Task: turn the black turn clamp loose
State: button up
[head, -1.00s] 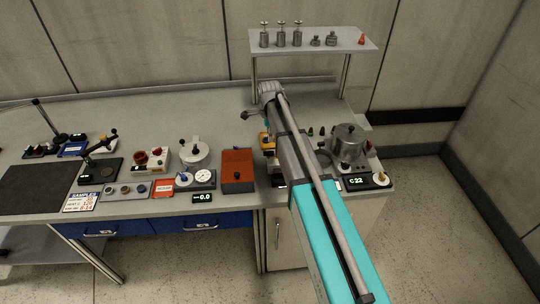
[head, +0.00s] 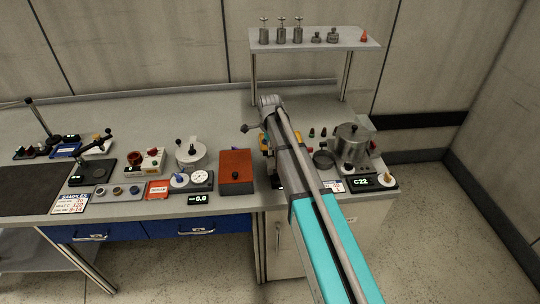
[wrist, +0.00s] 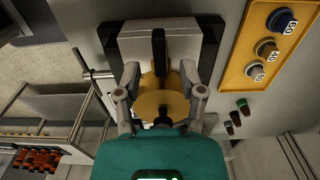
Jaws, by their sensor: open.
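In the wrist view a black bar, which looks like the turn clamp (wrist: 158,46), stands upright in the picture against a pale grey block (wrist: 140,40) with dark sides. Its lower end runs down to brass-coloured round parts (wrist: 160,104), one disc in front of another. My gripper (wrist: 159,70) is open, one finger on each side of the bar's lower end and the brass parts. I see gaps between the fingers and the bar; contact with the brass parts I cannot tell. In the head view my own arm hides the gripper and the clamp.
A yellow panel with several knobs (wrist: 267,48) is close right of my gripper in the wrist view. In the head view an orange box (head: 236,170) stands left of my arm, a metal pot (head: 351,144) right of it, and a shelf (head: 315,46) behind.

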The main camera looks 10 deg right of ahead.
jog(key=shift+f+b, duration=0.7)
jog(key=shift+f, duration=0.3)
grip_shut()
